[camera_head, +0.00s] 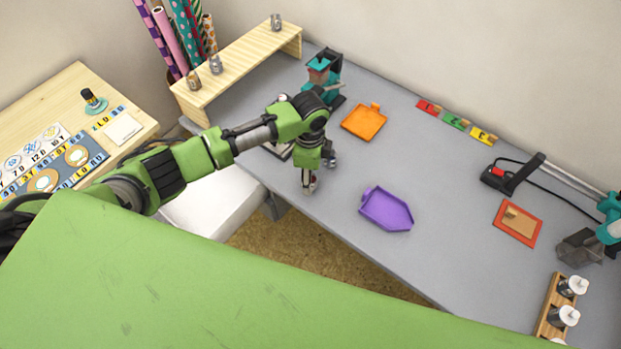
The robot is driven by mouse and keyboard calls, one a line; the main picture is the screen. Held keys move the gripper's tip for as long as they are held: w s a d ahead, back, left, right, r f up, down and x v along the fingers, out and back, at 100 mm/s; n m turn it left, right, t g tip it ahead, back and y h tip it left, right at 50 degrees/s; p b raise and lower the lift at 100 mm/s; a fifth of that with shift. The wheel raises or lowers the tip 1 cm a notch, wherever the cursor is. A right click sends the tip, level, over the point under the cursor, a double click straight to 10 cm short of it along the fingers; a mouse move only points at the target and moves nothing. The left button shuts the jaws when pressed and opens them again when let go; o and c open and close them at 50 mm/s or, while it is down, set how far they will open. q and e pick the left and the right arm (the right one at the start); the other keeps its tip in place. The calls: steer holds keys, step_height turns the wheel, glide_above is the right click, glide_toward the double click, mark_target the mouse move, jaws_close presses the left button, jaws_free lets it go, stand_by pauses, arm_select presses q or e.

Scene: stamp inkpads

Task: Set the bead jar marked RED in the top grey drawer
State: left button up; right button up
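No lettering that reads RED is legible, so I cannot tell which container is the RED bead jar. Small grey-topped jars stand on the wooden shelf: one at its left end (193,78), one beside it (215,64) and one at its far end (275,22). My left gripper (309,185) points down at the bench's front edge, apart from these jars; whether its fingers are open is too small to tell. A grey part (275,207) shows under the bench edge, but I cannot tell whether it is a drawer. My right gripper is out of view.
The grey bench (440,185) has free room in its middle. An orange tray (364,122), a purple tray (386,209) and a red-edged pad (517,223) lie on it. White-capped bottles (564,318) stand in a wooden rack at right. A black-handled tool (510,178) lies behind.

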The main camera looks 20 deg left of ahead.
arm_select(q)
steer(key=shift+f, duration=0.55)
steer(key=c, duration=1.3)
